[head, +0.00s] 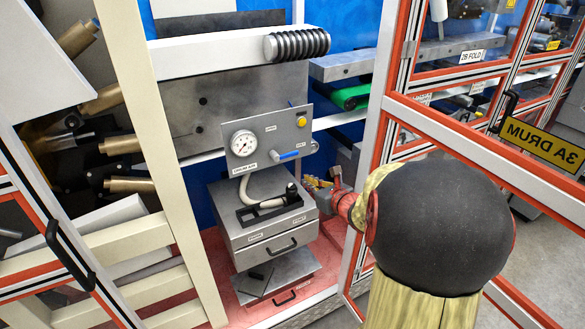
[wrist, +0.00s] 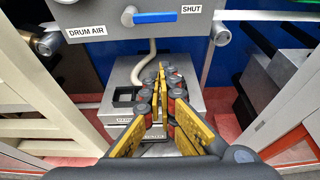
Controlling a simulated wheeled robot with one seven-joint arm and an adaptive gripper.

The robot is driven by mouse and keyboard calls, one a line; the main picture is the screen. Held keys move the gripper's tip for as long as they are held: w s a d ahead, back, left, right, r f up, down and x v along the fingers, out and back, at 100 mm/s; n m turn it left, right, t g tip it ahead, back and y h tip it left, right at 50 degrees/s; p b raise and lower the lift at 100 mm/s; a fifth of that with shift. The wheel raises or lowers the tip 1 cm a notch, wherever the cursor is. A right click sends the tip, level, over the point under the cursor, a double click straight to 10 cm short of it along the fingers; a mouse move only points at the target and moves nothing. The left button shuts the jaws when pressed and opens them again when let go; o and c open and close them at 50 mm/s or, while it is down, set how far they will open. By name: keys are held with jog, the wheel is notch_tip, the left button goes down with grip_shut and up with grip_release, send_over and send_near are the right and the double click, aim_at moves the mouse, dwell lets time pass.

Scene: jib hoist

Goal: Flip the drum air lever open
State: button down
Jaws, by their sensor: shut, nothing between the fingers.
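The drum air lever (head: 289,156) has a blue handle on a grey panel (head: 268,128). In the wrist view the lever (wrist: 155,17) lies level, pivot at left, handle pointing right toward the SHUT label (wrist: 191,9). The DRUM AIR label (wrist: 86,32) is to its left. My gripper (wrist: 162,74) has yellow fingers drawn together with nothing between them, and it shows below the lever in the wrist view. In the head view my gripper (head: 312,183) is right of and below the lever, apart from it, partly hidden by my arm.
A pressure gauge (head: 243,143) and a yellow button (head: 301,121) are on the panel. Below stands a grey drawer cabinet (head: 262,232) with a pale hose. A cream post (head: 160,150) stands left; the orange-edged 3A DRUM door (head: 470,120) stands right, close to my arm.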

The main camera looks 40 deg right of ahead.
jog(key=shift+w, duration=0.1)
jog(key=b+x, duration=0.2)
jog(key=x, duration=0.7)
jog(key=shift+w+d+r, duration=0.1)
jog(key=shift+w+r, duration=0.1)
jog(key=shift+r, duration=0.75)
jog(key=shift+w+r, duration=0.15)
jog(key=shift+r, duration=0.75)
jog(key=shift+d, duration=0.25)
